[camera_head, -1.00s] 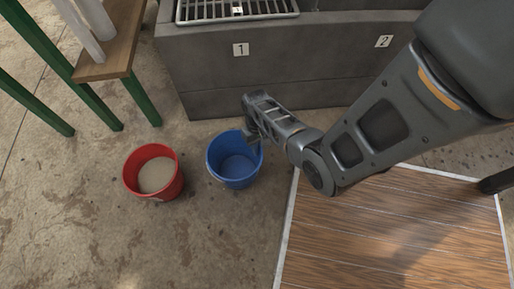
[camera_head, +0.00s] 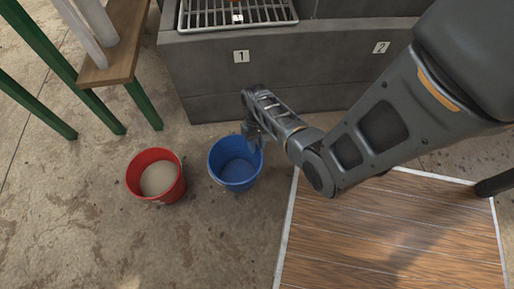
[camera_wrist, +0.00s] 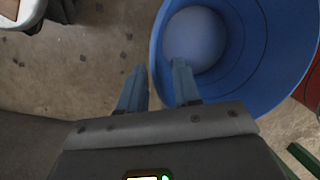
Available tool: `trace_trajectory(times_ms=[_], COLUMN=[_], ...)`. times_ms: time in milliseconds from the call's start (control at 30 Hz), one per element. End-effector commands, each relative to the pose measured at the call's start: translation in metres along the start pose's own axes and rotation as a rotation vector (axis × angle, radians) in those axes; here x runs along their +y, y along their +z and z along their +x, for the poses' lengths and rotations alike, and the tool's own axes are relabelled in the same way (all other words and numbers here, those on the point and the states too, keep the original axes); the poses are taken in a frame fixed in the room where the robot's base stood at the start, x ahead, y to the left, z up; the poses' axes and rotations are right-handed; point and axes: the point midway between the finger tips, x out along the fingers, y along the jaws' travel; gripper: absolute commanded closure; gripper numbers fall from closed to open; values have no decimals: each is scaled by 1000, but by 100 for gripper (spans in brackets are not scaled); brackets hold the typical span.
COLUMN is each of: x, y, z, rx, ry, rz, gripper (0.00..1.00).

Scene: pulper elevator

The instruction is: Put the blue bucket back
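The blue bucket (camera_head: 236,172) stands upright on the floor and looks empty in the camera_head view. In the camera_wrist view the same blue bucket (camera_wrist: 240,85) fills the upper right, and I look down into it. My gripper (camera_wrist: 159,68) is at the bucket's near wall, with one finger outside the rim and the other inside. The fingers are apart, with gaps beside the wall, so it looks open around the rim. In the camera_head view my gripper (camera_head: 254,138) is at the bucket's upper right rim; its fingers are mostly hidden there.
A red bucket (camera_head: 172,184) holding pale material stands just left of the blue one. A grey block with label 1 (camera_head: 241,56) and a metal grate (camera_head: 208,14) is behind. A wooden bench (camera_head: 112,66) with green legs is at left, a wooden platform (camera_head: 400,235) at right.

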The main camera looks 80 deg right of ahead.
Motion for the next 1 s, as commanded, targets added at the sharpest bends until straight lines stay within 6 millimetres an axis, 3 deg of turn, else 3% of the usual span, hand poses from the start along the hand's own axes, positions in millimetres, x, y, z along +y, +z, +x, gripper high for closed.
trace_trajectory(times_ms=[33,300,467,567,667,833,1000], x=[-1,0,0,-5,-17,-50,-75], y=[1,0,0,5,18,58,106], z=[-18,-64,-76,-73,-61,-39,-45], rx=[3,1,1,15,70,255,468], ry=[0,0,0,5,19,50,56], rz=[0,0,0,-11,-46,-155,-276], gripper=[67,67,67,67,67,67,67])
